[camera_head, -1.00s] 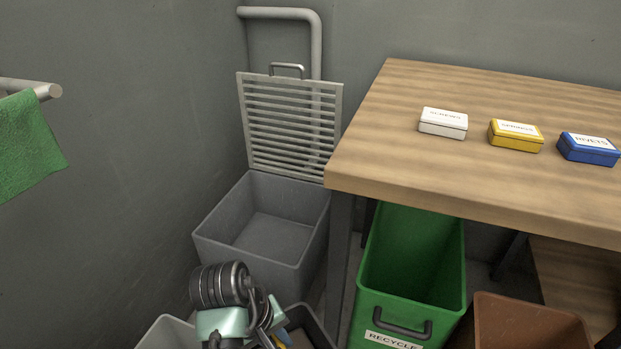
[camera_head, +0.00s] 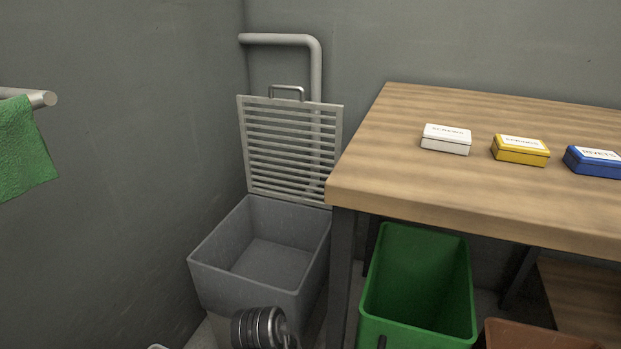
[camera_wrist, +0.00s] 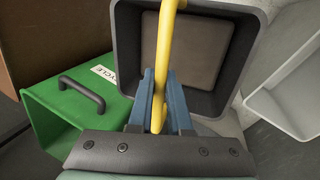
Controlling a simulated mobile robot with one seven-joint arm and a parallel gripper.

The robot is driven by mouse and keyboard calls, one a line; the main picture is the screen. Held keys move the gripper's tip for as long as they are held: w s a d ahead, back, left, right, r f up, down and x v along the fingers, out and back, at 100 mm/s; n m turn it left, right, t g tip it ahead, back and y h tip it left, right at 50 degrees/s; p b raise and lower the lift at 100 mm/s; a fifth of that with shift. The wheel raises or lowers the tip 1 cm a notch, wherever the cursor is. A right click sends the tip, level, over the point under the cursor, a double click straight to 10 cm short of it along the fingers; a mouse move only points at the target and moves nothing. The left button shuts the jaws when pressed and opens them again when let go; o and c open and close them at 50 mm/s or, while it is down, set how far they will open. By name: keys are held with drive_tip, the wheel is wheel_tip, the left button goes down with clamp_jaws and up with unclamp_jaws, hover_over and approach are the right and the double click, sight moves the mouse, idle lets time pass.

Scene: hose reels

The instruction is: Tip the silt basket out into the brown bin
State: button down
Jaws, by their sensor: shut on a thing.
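The silt basket (camera_wrist: 237,55) is a dark grey square tub in the wrist view, with a flat brown layer of silt (camera_wrist: 185,45) inside. Its yellow handle (camera_wrist: 166,50) stands between the blue fingers of my gripper (camera_wrist: 160,88), which is shut on it. The basket's open top faces the wrist camera. The brown bin (camera_head: 540,334) shows only its rim area at the lower right of the head view. A brown surface (camera_wrist: 60,30) at the upper left of the wrist view looks like the same bin. The gripper and basket are below the head view's frame.
The green recycling bin (camera_head: 375,290) stands left of the brown bin, and beside the basket in the wrist view. A grey gully box (camera_head: 215,275) has its slatted grate (camera_head: 290,150) raised behind it. The wooden table (camera_head: 450,200) overhangs the bins. A pale container (camera_wrist: 285,105) is at right.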

drive_tip(key=s+r+p, duration=0.3)
drive_tip(key=r+p, duration=1.4)
drive_tip(key=p, duration=0.1)
drive_tip(key=s+r+p, duration=0.4)
drive_tip(key=r+p, duration=1.3)
drive_tip(key=p, duration=0.1)
drive_tip(key=shift+s+r+p, duration=0.15)
drive_tip(key=shift+p, duration=0.15)
drive_tip(key=shift+d, duration=0.1)
